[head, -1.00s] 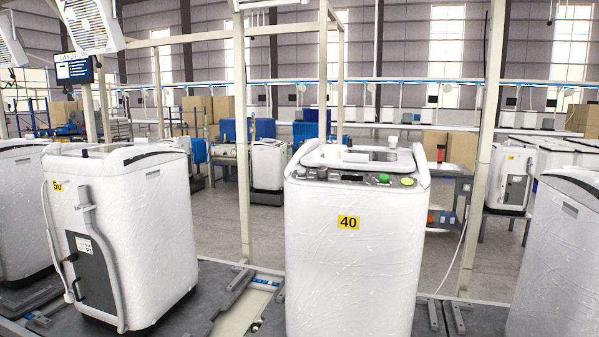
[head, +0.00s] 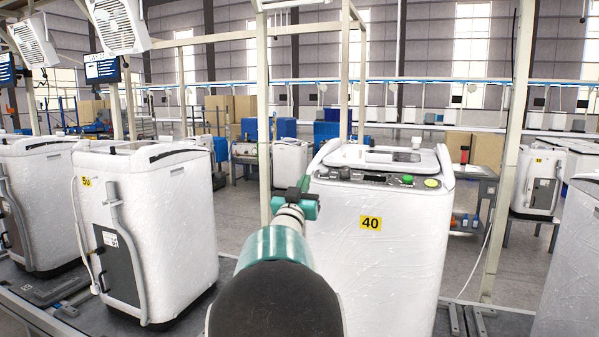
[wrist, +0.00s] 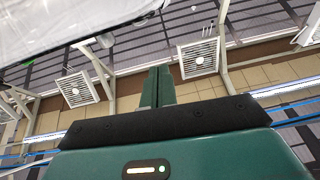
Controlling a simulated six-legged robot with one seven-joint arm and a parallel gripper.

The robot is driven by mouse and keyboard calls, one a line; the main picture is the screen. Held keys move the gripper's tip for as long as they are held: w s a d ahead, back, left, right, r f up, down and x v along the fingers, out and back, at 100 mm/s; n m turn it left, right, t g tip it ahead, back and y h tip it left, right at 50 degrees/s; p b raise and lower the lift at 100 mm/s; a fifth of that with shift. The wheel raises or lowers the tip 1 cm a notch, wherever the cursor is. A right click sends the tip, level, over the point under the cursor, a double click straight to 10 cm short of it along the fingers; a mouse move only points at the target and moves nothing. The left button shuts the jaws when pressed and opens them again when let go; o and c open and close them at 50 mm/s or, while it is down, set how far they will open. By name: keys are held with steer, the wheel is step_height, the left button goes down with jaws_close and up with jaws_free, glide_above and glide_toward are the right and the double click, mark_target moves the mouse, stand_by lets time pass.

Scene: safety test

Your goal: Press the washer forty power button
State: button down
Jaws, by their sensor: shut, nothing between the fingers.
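The white washer marked 40 (head: 380,255) stands right of centre in the head view, wrapped in clear film. Its control panel (head: 372,178) runs along the top front edge, with a green round button (head: 407,180) and a yellow-green round button (head: 432,183) at the right end. I cannot read which is power. My gripper (head: 305,184) is raised in front of the washer's left edge, left of both buttons and apart from them. In the wrist view my gripper's green fingers (wrist: 157,88) are shut together with nothing between them. A white surface (wrist: 70,25) fills that view's upper left.
Another washer (head: 150,225), marked 50, stands to the left, with one more beyond it. A white machine (head: 568,265) is at the right edge. Upright frame posts (head: 508,150) rise near washer 40. Hanging fans (head: 117,22) and a screen (head: 102,69) are at upper left.

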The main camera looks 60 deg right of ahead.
steer(key=shift+s+d+r+m+g+h, duration=0.25)
steer(key=shift+s+d+g+h, duration=0.25)
steer(key=shift+s, duration=0.25)
step_height(320, 180, up, 4)
steer(key=r, duration=0.1)
glide_above(321, 178)
steer(key=a, duration=0.1)
steer(key=shift+s+f, duration=0.15)
steer(key=shift+f, duration=0.1)
steer(key=f, duration=0.2)
steer(key=shift+d+f, duration=0.3)
steer(key=shift+d, duration=0.1)
steer(key=shift+f, duration=0.55)
